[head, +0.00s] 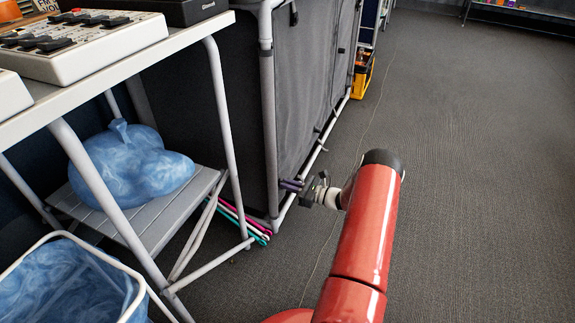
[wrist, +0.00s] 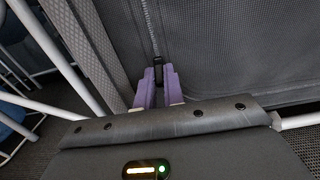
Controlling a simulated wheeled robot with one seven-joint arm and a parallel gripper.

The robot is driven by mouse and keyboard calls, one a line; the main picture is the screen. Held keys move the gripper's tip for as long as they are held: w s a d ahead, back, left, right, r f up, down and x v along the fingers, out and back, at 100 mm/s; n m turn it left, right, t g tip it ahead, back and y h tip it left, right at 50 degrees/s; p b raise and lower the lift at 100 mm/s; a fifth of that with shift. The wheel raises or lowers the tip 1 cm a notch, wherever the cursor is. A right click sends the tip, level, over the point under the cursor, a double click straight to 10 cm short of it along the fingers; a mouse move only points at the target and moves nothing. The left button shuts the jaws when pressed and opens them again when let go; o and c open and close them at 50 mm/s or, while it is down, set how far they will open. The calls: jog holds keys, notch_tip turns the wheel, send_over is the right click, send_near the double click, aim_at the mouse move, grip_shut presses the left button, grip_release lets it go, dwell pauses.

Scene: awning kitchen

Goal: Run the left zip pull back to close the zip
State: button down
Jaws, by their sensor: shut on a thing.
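The grey fabric front (head: 305,90) of the framed kitchen unit hangs beside a pale tube post; it also fills the upper wrist view (wrist: 230,50). A pale zip line (wrist: 148,22) runs down it to a small black zip pull (wrist: 157,62). My gripper (wrist: 158,72) is shut on this pull with its purple fingers, just in front of the fabric. In the head view my gripper (head: 289,185) is low at the left end of the front, close to the post. The pull is hidden there by the fingers.
A grey side table (head: 190,40) with a shelf holding a blue bag (head: 135,160) stands at the left. A bin with a blue liner (head: 75,285) is at bottom left. A yellow crate (head: 362,75) stands beyond the unit. The carpet (head: 470,150) at right is clear.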

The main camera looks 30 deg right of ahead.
notch_tip(320, 180, down, 10)
jog(key=shift+f, duration=0.1)
dwell(0.4)
jog(key=c, duration=1.7)
grip_release()
jog(key=shift+o, duration=1)
jog(key=shift+s+d, duration=0.25)
jog(key=shift+v, duration=3.55)
jog(key=shift+p, duration=0.3)
